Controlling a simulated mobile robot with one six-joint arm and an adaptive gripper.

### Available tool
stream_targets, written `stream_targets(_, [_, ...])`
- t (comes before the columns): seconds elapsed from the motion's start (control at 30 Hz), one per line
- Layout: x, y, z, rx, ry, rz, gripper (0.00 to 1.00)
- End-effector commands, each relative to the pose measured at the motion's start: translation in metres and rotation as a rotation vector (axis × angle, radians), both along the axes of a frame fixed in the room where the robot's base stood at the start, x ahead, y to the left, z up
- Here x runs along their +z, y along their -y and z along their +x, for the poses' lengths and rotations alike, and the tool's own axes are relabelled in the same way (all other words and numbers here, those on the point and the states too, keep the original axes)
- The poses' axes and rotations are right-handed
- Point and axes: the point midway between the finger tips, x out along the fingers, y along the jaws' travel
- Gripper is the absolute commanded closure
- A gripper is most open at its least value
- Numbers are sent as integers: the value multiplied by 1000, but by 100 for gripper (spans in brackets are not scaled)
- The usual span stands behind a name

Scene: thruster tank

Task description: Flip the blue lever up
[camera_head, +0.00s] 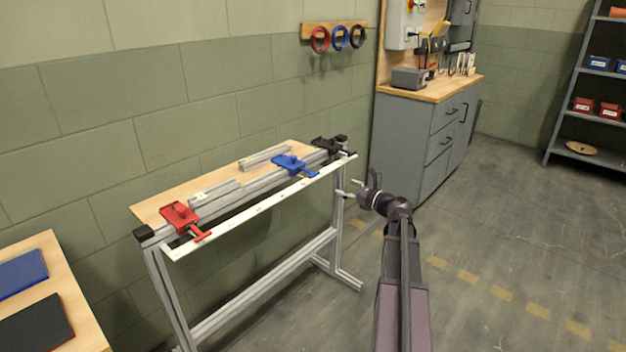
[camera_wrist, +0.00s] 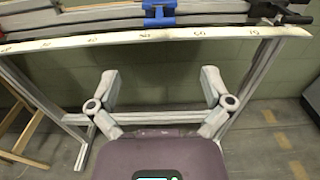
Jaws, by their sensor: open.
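The blue lever (camera_head: 291,163) sits on the rail of the metal-framed bench, with its handle reaching out toward the front edge. It also shows at the top of the wrist view (camera_wrist: 158,14), partly cut off by the picture edge. My gripper (camera_head: 349,189) is in front of the bench, to the right of the blue lever and apart from it. In the wrist view my gripper (camera_wrist: 160,78) has its two fingers wide apart with nothing between them, below the white strip and the blue lever.
A red lever (camera_head: 180,216) is at the bench's left end and a black lever (camera_head: 329,146) at its right end. A white marked strip (camera_head: 255,208) runs along the front edge. A grey cabinet (camera_head: 411,146) stands behind right. The floor to the right is clear.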

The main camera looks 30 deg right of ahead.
Motion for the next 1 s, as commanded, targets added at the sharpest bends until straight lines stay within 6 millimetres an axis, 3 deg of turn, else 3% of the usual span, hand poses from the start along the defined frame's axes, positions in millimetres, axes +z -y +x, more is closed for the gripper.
stream_targets(0.53, [0,-4,10,2,0,-3,0])
stream_targets(1.0, [0,-22,70,3,-1,-4,0])
